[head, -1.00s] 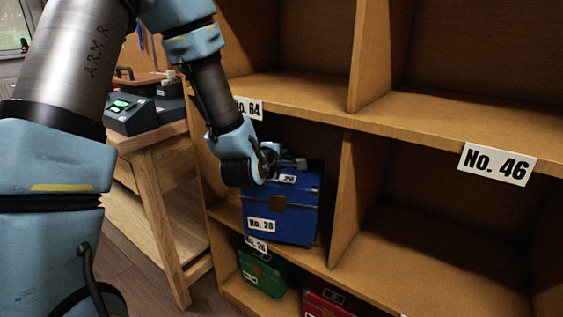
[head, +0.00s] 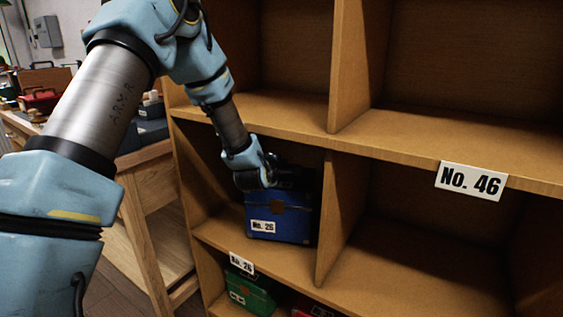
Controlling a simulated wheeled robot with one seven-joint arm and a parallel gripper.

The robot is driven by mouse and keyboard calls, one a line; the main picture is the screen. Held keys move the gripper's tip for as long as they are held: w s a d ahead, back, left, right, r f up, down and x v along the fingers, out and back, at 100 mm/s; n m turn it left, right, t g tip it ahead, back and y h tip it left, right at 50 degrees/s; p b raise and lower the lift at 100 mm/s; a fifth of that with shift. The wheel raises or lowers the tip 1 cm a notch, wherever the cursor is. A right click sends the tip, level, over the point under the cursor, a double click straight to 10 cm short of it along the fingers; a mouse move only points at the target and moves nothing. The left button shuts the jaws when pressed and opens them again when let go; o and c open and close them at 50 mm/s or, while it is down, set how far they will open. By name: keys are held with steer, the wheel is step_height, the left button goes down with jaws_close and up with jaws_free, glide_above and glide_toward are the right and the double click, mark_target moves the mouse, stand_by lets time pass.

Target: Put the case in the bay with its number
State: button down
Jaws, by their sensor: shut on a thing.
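The blue case (head: 283,212) is upright inside the middle-row bay at the left of the shelf unit. Its front label looks like No. 26, though the print is small. The tag on the shelf edge below this bay (head: 212,232) also looks like No. 26. My gripper (head: 290,182) is shut on the top of the case. Its fingers are dark in the bay's shadow, and the handle is hidden. The case's base is at or very near the bay floor; I cannot tell if it touches.
An upright divider (head: 341,215) stands right of the case. The bay beyond it, above right of which hangs the No. 46 tag (head: 470,181), is empty. A green case (head: 250,293) and a red one sit in the row below. A wooden workbench (head: 150,215) stands at left.

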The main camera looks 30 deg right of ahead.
steer(key=shift+f, duration=0.5)
steer(key=c, duration=0.8)
jaws_free()
steer(key=shift+f, duration=0.2)
